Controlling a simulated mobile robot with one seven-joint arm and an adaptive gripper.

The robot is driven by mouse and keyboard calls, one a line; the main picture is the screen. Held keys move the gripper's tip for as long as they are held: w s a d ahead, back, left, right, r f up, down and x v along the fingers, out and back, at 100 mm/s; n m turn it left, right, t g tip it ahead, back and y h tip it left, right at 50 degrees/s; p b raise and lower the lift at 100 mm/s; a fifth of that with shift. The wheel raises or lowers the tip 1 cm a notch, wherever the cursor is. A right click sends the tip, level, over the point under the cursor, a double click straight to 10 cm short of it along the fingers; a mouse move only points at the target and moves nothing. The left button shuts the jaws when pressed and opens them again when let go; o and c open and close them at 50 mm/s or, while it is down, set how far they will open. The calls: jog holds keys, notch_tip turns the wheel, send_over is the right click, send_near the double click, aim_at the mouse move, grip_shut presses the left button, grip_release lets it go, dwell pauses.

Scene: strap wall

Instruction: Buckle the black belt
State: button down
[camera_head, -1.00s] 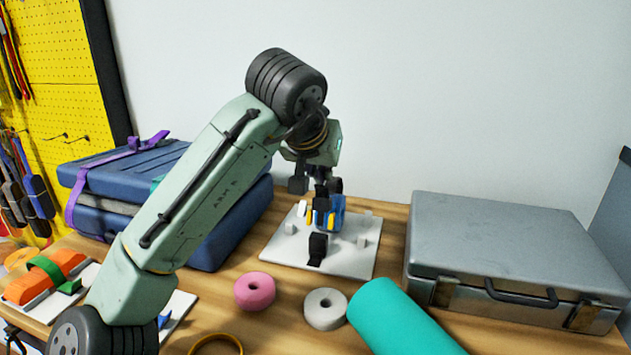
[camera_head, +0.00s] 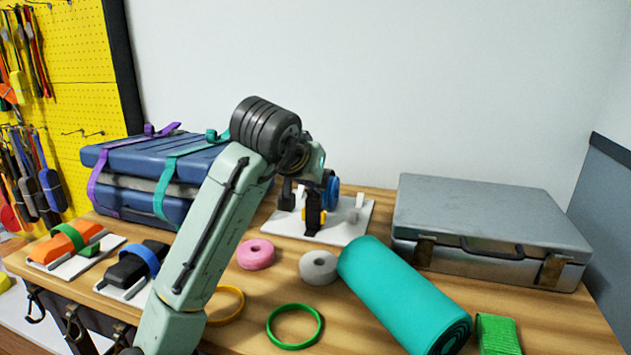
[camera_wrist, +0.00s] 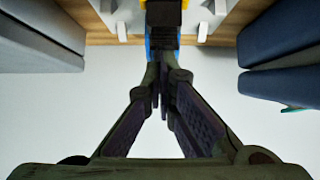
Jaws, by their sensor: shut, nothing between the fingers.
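The black belt (camera_head: 313,212) is on a white board at the back of the table, with a blue round part (camera_head: 331,192) and a yellow part (camera_head: 307,217) beside it. In the wrist view, the black belt (camera_wrist: 163,14) lies just beyond my fingertips, with blue (camera_wrist: 149,46) beside it and yellow above. My gripper (camera_wrist: 163,78) is shut and empty, its fingers together. I cannot tell whether the tips touch the belt. In the head view my wrist partly covers the board, and the buckling parts are too small to make out.
A grey metal case (camera_head: 490,225) stands to the right. Blue cases with purple and teal straps (camera_head: 150,175) stand to the left. A pink roll (camera_head: 256,254), a white roll (camera_head: 319,267) and a teal cylinder (camera_head: 400,290) lie in front of the board (camera_head: 347,232).

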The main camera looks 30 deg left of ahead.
jog(key=shift+s+a+f, duration=0.1)
jog(key=shift+f, duration=0.05)
jog(key=v, duration=1.2)
